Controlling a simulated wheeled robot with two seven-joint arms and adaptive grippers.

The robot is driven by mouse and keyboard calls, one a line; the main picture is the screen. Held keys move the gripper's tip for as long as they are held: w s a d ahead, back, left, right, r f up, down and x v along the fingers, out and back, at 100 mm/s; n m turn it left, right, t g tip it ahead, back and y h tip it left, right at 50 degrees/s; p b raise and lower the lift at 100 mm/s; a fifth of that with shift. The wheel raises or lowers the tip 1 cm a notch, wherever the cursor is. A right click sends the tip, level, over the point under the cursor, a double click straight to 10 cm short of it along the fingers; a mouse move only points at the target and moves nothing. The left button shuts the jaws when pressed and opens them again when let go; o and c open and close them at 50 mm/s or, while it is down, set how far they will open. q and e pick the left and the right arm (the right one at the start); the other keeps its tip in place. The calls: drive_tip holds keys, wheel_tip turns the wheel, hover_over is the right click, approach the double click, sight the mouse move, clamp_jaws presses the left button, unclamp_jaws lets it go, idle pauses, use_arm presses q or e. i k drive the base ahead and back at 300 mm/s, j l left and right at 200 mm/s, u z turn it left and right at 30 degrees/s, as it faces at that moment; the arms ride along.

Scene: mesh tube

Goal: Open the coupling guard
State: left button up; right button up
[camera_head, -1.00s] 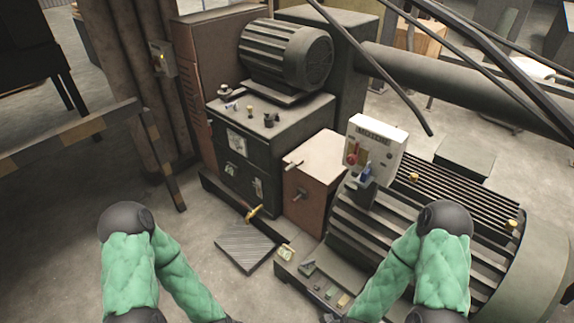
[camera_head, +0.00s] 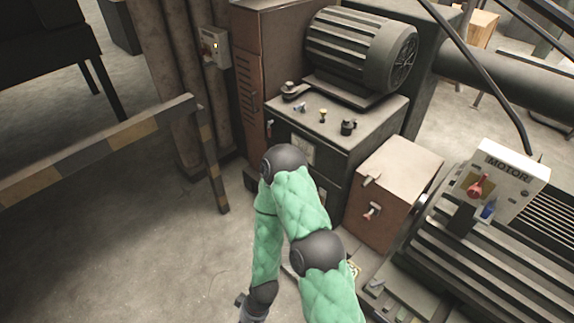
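A rust-brown box with a paler top (camera_head: 392,185), which looks like the coupling guard, stands between the dark machine block and the ribbed motor. It looks closed. A small pale handle (camera_head: 372,211) is on its front, and another small fitting is at its upper edge. One green-sleeved arm, which looks like my right, rises from the bottom and bends down left, in front of the dark block. Its gripper (camera_head: 248,308) is cut off by the bottom edge; its fingers cannot be made out. My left gripper is not in view.
A white MOTOR box (camera_head: 500,185) with a red switch stands on the ribbed motor (camera_head: 465,250). A green-grey motor (camera_head: 360,52) tops the dark block. A striped barrier (camera_head: 95,145) stands left. Bare floor (camera_head: 130,255) is free at the lower left.

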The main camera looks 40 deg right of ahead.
sight(404, 167)
drive_tip(key=i+j, duration=0.15)
drive_tip(key=i, duration=0.3)
drive_tip(key=i+j, duration=0.1)
drive_tip(key=i, duration=0.3)
drive_tip(key=i+j, duration=0.15)
drive_tip(key=i, duration=0.3)
drive_tip(key=i+z, duration=0.2)
drive_tip(key=z, duration=0.2)
drive_tip(key=i+z, duration=0.2)
drive_tip(key=z, duration=0.2)
drive_tip(key=i+z, duration=0.15)
drive_tip(key=z, duration=0.3)
drive_tip(key=i+j+z, duration=0.15)
drive_tip(key=z, duration=0.25)
drive_tip(key=i+j+z, duration=0.15)
drive_tip(key=z, duration=0.25)
drive_tip(key=i+j+z, duration=0.1)
drive_tip(key=z, duration=0.35)
drive_tip(key=i+j+z, duration=0.2)
drive_tip(key=z, duration=0.3)
drive_tip(key=i+j+z, duration=0.25)
drive_tip(key=z, duration=0.2)
drive_tip(key=i+j+z, duration=0.1)
drive_tip(key=j+z, duration=0.35)
drive_tip(key=l, duration=0.1)
